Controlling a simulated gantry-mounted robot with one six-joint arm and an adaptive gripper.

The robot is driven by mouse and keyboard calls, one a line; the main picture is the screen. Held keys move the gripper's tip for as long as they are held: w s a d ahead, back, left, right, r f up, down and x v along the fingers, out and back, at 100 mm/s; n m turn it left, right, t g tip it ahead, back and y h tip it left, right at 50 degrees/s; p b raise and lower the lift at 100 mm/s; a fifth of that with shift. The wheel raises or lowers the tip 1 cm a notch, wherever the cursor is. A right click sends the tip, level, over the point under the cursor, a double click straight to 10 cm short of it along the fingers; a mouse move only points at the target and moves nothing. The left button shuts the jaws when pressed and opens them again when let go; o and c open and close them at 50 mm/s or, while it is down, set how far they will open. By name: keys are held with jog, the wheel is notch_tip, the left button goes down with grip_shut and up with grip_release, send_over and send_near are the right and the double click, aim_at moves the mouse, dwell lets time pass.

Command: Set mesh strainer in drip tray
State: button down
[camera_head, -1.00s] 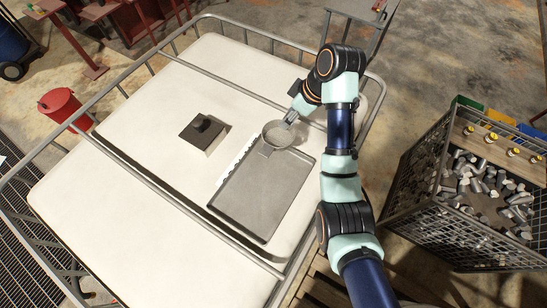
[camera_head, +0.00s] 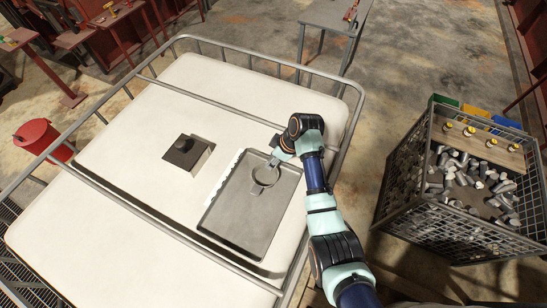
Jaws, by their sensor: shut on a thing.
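The round mesh strainer (camera_head: 266,176) is over the far end of the grey drip tray (camera_head: 240,222), within its outline. I cannot tell whether it touches the tray floor or hangs just above it. My gripper (camera_head: 275,161) is shut on the strainer at its far side, near the tray's far edge. The fingertips are small and partly hidden by the arm. The drip tray lies flat on the white tank top, and its near part is empty.
A dark block with a round knob (camera_head: 187,152) stands left of the tray. A white toothed strip (camera_head: 222,178) lies along the tray's left edge. Metal rails (camera_head: 110,189) surround the white top (camera_head: 130,110). A wire crate of metal parts (camera_head: 395,200) stands at the right.

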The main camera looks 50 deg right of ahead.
jog(key=c, duration=0.6)
grip_release()
jog(key=shift+f, duration=0.1)
jog(key=shift+o, duration=0.2)
jog(key=v, duration=1.2)
jog(key=shift+b, duration=0.3)
jog(key=shift+w, duration=0.1)
